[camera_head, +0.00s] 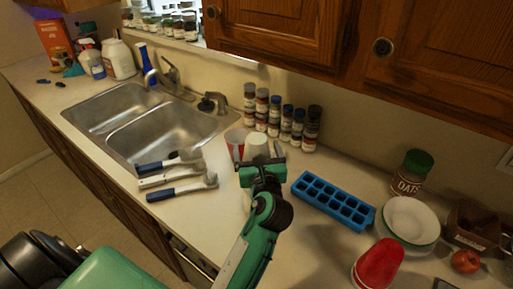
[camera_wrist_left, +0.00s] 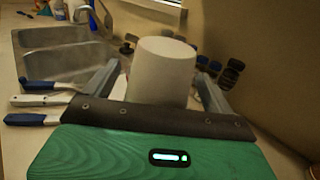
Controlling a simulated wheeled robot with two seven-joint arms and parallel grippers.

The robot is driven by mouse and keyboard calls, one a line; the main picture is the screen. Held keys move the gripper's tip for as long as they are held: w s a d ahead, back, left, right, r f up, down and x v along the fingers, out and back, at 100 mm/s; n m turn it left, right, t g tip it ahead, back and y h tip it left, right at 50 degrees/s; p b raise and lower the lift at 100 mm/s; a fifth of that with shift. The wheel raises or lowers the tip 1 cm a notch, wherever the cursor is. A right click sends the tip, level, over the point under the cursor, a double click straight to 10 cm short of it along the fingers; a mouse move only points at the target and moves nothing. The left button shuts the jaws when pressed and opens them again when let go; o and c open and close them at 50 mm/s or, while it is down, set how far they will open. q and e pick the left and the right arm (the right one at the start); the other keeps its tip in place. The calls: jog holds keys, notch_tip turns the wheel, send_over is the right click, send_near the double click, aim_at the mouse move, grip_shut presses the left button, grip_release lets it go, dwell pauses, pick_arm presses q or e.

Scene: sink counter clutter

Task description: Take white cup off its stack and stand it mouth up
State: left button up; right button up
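The white cup (camera_head: 257,145) stands on the counter near the wall, right of the sink. In the left wrist view the white cup (camera_wrist_left: 166,70) shows a closed, flat-looking top, so it appears mouth down. My left gripper (camera_head: 260,160) is open, with its two fingers apart on either side of the cup. The left wrist view shows gaps between fingers and cup. My gripper hides the cup's lower part, so I cannot see what it rests on. A red cup (camera_head: 235,137) is just left of it. My right gripper is not in view.
Several spice jars (camera_head: 287,121) line the wall behind the cup. A blue ice tray (camera_head: 333,201) lies to the right, with plates (camera_head: 411,219) and red cups (camera_head: 378,265) beyond. Several brushes (camera_head: 172,180) lie left, before the sink (camera_head: 150,120).

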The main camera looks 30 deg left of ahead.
pick_arm(q)
jog(key=c, duration=0.7)
jog(key=shift+c, duration=1.2)
jog(key=shift+a+r, duration=0.1)
jog(key=shift+r, duration=0.35)
notch_tip(320, 180, up, 6)
jog(key=shift+f, duration=0.1)
notch_tip(320, 180, up, 12)
notch_tip(320, 180, up, 10)
jog(key=p, duration=1.2)
send_over(257, 138)
jog(key=shift+f, duration=0.1)
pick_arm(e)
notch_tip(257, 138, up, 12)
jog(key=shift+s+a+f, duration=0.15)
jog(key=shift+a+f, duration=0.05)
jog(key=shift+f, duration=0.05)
